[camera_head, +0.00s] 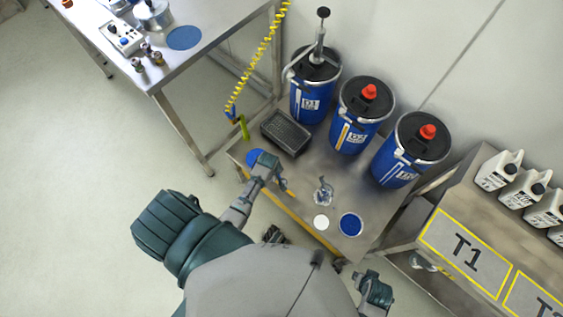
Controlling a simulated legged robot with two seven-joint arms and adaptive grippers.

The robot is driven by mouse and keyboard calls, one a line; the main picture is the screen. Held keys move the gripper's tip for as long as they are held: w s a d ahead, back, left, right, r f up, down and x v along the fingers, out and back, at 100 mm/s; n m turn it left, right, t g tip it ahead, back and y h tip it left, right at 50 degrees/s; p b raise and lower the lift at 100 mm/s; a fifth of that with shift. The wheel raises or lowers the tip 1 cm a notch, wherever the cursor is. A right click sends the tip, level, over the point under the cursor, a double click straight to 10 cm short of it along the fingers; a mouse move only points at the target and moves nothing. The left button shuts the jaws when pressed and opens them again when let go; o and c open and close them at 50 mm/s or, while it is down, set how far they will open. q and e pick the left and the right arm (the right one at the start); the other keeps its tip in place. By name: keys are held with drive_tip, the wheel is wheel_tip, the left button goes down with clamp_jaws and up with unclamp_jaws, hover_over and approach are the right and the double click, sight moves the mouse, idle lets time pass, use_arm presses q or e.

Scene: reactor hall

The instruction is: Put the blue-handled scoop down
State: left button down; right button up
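My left arm reaches over the left end of the low metal workbench (300,168). Its gripper (268,164) is small in the head view, and its fingers cannot be made out. A rounded blue thing (254,157) shows right at the gripper's far side, over the bench corner. I cannot tell whether it is the scoop's blue handle, or whether the gripper touches it. No scoop bowl can be made out. My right gripper (375,288) is low in front of the bench, apart from it; its fingers are not clear.
A dark tray (286,132), a clear vessel (323,191), a white disc (321,222) and a blue disc (350,224) are on the bench. Three blue drums (346,137) stand behind. A yellow coiled hose (258,65) hangs at left. Bench T1 (440,262) with white jugs is at right.

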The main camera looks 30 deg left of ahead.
use_arm(q)
drive_tip(key=w, duration=0.2)
drive_tip(key=shift+w+a+f+b, duration=0.15)
drive_tip(key=shift+w+f+b, duration=0.05)
drive_tip(key=shift+w+b, duration=0.15)
drive_tip(key=shift+w+f, duration=0.1)
drive_tip(key=shift+w, duration=0.05)
drive_tip(key=shift+s+b+x, duration=0.25)
drive_tip(key=shift+b+x, duration=0.25)
drive_tip(key=shift+x, duration=0.45)
drive_tip(key=shift+s+f, duration=0.1)
drive_tip(key=shift+f, duration=0.5)
use_arm(e)
drive_tip(key=shift+t, duration=0.7)
drive_tip(key=shift+w+a+r, duration=0.1)
drive_tip(key=shift+w+r, duration=0.1)
drive_tip(key=shift+r, duration=0.75)
drive_tip(key=shift+w+a+r, duration=0.1)
drive_tip(key=shift+w+r, duration=0.05)
drive_tip(key=shift+r, duration=0.85)
drive_tip(key=shift+w+r, duration=0.2)
drive_tip(key=shift+r, duration=0.75)
use_arm(q)
drive_tip(key=shift+f+b, duration=0.15)
drive_tip(key=shift+b, duration=0.15)
drive_tip(key=c, duration=1.4)
unclamp_jaws()
drive_tip(key=shift+c, duration=0.2)
use_arm(e)
drive_tip(key=shift+w, duration=0.2)
